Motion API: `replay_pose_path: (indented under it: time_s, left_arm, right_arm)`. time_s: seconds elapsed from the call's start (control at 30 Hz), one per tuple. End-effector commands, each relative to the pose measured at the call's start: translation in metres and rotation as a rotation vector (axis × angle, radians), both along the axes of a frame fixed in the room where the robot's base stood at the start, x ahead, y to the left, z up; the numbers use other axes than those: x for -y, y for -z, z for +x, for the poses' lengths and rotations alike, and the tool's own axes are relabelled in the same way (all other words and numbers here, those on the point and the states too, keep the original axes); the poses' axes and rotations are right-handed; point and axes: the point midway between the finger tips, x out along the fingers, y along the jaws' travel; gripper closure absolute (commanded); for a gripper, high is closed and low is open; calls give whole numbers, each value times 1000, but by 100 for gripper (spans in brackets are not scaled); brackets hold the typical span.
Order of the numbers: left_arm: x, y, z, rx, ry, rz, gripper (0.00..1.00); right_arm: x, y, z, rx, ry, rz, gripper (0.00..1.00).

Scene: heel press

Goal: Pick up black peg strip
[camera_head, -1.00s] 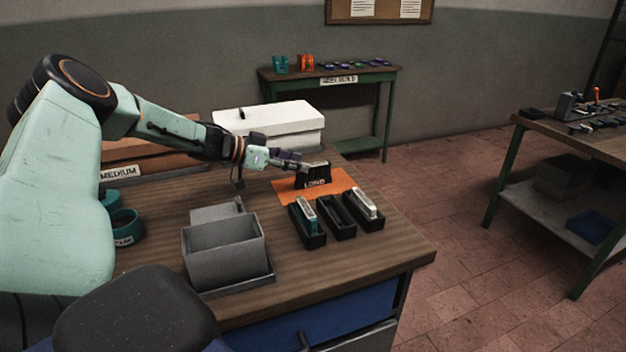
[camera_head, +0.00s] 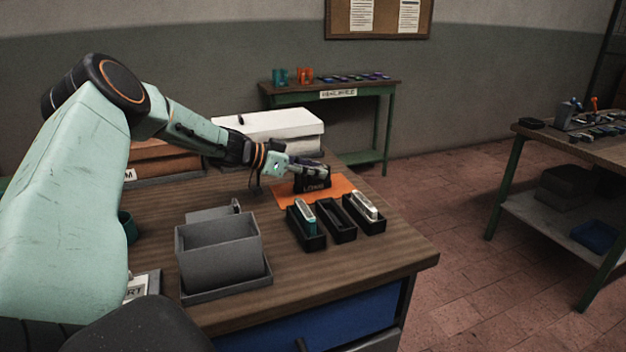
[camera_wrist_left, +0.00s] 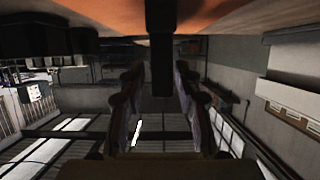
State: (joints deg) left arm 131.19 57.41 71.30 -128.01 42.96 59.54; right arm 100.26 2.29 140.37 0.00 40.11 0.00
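A black block with a LONG label (camera_head: 314,187) stands on the orange mat (camera_head: 284,196). My left gripper (camera_head: 318,172) is at its top and covers part of it in the head view. In the left wrist view a narrow black piece (camera_wrist_left: 161,55), likely the black peg strip, lies between the two fingers of the left gripper (camera_wrist_left: 160,90). Dark gaps show on both sides of it, so the fingers look open around it. Whether the strip is separate from the labelled block cannot be told. My right gripper is not in view.
Three black trays (camera_head: 338,222) stand in front of the mat; the outer two hold light-topped pieces. A grey open box (camera_head: 218,255) is at the near left. A white box (camera_head: 268,128) is behind the arm. Bare wood lies at the table's right front.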

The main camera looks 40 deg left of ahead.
Motion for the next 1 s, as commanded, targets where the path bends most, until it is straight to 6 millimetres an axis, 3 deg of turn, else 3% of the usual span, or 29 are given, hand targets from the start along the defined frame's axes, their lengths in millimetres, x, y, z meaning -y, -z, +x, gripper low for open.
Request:
replay_pose_path:
  time_s: [0.37,0.77,1.0]
  left_arm:
    - [0,0,0,0,0,0,100]
    - [0,-1,0,1,0,0,100]
    - [0,-28,0,3,0,-1,100]
  right_arm:
    - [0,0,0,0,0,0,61]
    - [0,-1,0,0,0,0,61]
    - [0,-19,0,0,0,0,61]
